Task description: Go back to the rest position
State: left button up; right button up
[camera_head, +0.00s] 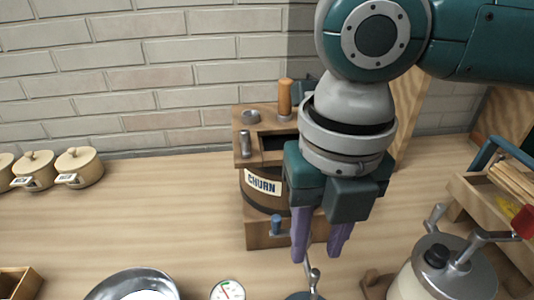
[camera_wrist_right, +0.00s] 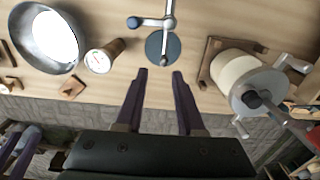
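My right gripper (camera_head: 319,252) hangs fingers-down in front of the wooden churn (camera_head: 262,203), hiding part of its right side. Its two purple fingers are apart with nothing held between them. In the right wrist view the fingers (camera_wrist_right: 160,74) are also apart, with a metal crank tool on a round grey base (camera_wrist_right: 163,46) just beyond the tips. My left gripper is not in the head view. Purple and dark parts at the lower left edge of the right wrist view may be my left gripper, but its opening is unclear.
A metal bowl (camera_head: 133,284) and a dial gauge (camera_head: 228,290) stand at the front. A cream pot with a crank (camera_head: 445,272) and a wooden rack (camera_head: 470,196) are at the right. Lidded pots (camera_head: 79,168) stand at the back left. The counter's left middle is clear.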

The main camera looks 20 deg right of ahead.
jog(key=s+a+m+t+y, duration=0.2)
jog(key=s+a+m+y, duration=0.25)
jog(key=a+m, duration=0.65)
jog(key=s+d+r+m+t+h+p, duration=0.15)
jog(key=s+d+m, duration=0.25)
jog(key=d+m, duration=0.5)
jog(key=s+d+f+m+h+p, duration=0.1)
jog(key=s+d+m+h, duration=0.25)
jog(key=d+m, duration=0.6)
jog(key=a+r+m+p, duration=0.2)
jog(key=a+r+p, duration=0.1)
jog(key=r+p, duration=3.2)
jog(key=shift+r, duration=0.4)
